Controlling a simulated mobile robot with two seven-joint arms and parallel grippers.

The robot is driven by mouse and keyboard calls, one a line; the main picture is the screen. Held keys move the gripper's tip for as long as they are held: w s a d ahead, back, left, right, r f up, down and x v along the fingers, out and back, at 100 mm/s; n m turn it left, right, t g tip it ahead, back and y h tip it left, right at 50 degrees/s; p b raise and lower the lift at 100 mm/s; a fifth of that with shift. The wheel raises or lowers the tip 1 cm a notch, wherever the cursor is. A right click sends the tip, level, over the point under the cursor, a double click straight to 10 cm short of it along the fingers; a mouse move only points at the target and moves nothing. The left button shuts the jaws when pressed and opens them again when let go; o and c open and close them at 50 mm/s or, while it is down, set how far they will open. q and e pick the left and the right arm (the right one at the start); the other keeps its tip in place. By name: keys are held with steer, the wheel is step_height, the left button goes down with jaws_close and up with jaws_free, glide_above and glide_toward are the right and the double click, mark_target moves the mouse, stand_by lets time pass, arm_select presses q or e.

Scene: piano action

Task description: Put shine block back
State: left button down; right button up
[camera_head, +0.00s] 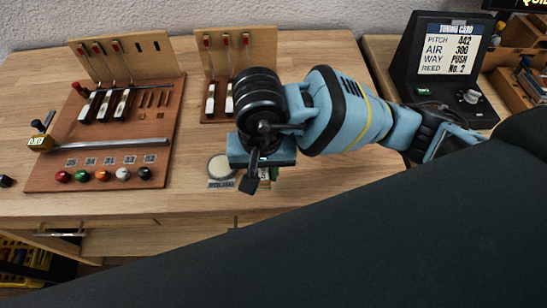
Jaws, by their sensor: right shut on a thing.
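My right gripper (252,172) is over the front part of the wooden bench, pointing down, and its light-blue body and black wrist cover what lies beneath. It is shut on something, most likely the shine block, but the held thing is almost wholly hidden. A pale round pad (221,167) lies on the bench just left of the gripper, with a small label (221,184) in front of it that is too small to read. A bit of a green item (274,173) and a pale patch show beside the gripper's right side. My left gripper is not in view.
A brown board (100,182) with key levers, a metal bar and several coloured balls stands at left. A smaller key stand (216,100) is behind the gripper. A tuning card screen (447,50) stands back right. Bare wood (200,204) lies along the bench front.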

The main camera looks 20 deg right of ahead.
steer(key=shift+w+d+f, duration=0.2)
steer(key=shift+w+d, duration=1.2)
steer(key=shift+w, duration=0.3)
steer(key=f, duration=0.2)
steer(key=shift+w+d+f+p, duration=0.3)
steer(key=shift+w+f+p, duration=0.05)
steer(key=shift+f, duration=0.45)
steer(key=shift+f, duration=0.2)
steer(key=o, duration=0.9)
step_height(320, 180, up, 12)
steer(key=shift+r, duration=0.2)
